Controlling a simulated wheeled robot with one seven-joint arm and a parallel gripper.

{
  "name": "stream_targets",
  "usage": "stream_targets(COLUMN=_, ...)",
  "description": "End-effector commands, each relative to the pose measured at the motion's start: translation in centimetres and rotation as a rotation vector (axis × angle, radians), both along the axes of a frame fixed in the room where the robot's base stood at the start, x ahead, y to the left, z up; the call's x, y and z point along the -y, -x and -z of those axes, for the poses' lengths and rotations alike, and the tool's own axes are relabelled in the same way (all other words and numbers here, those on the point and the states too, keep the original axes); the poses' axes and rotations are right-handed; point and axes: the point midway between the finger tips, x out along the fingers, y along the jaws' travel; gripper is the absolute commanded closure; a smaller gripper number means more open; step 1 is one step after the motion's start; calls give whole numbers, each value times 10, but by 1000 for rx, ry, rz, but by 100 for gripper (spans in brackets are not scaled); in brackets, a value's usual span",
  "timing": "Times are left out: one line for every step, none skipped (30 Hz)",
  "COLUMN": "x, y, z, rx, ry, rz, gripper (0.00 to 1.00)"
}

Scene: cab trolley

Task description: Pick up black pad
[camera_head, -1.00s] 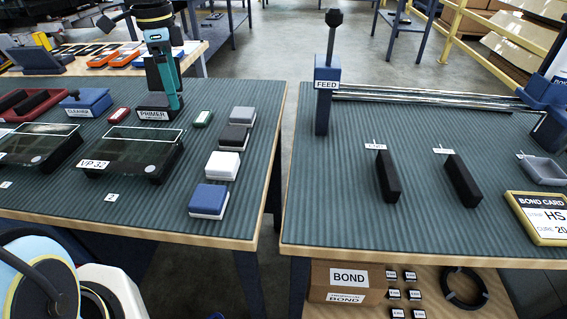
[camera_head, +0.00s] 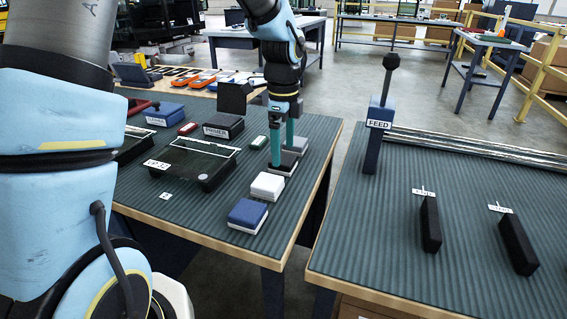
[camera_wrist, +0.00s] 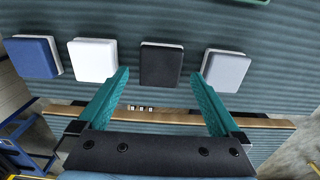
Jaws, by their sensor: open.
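The black pad (camera_wrist: 161,66), a dark square top on a white base, lies on the ribbed mat in the wrist view. My gripper (camera_wrist: 160,76) is open, with one teal finger on each side of the pad and gaps between. Whether the fingertips are down at the pad's height is hard to tell. In the head view my gripper (camera_head: 283,158) points down over the row of pads, and its fingers hide most of the black pad.
In the wrist view, a white pad (camera_wrist: 93,61) and a blue pad (camera_wrist: 33,58) lie to the left, a grey pad (camera_wrist: 226,71) to the right. A dark glass-topped fixture (camera_head: 196,162) stands left of the row. The bench edge (camera_head: 318,205) and a gap lie right.

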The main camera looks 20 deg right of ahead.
Motion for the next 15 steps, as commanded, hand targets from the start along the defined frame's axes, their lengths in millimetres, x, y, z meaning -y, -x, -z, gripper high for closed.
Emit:
stream_targets(x=0, y=0, z=8, rx=-3, ry=-3, rz=1, gripper=0)
stream_targets(x=-1, y=0, z=12, rx=-2, ry=-3, rz=1, gripper=0)
stream_targets(x=0, y=0, z=17, rx=-1, ry=-2, rz=1, gripper=0)
stream_targets(x=0, y=0, z=20, rx=-1, ry=-2, rz=1, gripper=0)
stream_targets(x=0, y=0, z=22, rx=0, ry=-1, rz=0, gripper=0)
stream_targets(x=0, y=0, z=24, rx=1, ry=-1, rz=0, gripper=0)
stream_targets(x=0, y=0, z=25, rx=1, ry=0, rz=0, gripper=0)
stream_targets(x=0, y=-1, z=26, rx=1, ry=0, rz=0, gripper=0)
stream_targets(x=0, y=-1, z=26, rx=2, ry=1, rz=-1, gripper=0)
stream_targets(x=0, y=-1, z=26, rx=2, ry=1, rz=-1, gripper=0)
stream_targets(x=0, y=-1, z=26, rx=2, ry=1, rz=-1, gripper=0)
stream_targets(x=0, y=-1, z=26, rx=2, ry=1, rz=-1, gripper=0)
stream_targets(x=0, y=-1, z=26, rx=2, ry=1, rz=-1, gripper=0)
stream_targets(x=0, y=-1, z=26, rx=2, ry=1, rz=-1, gripper=1)
stream_targets(x=0, y=-1, z=26, rx=2, ry=1, rz=-1, gripper=6)
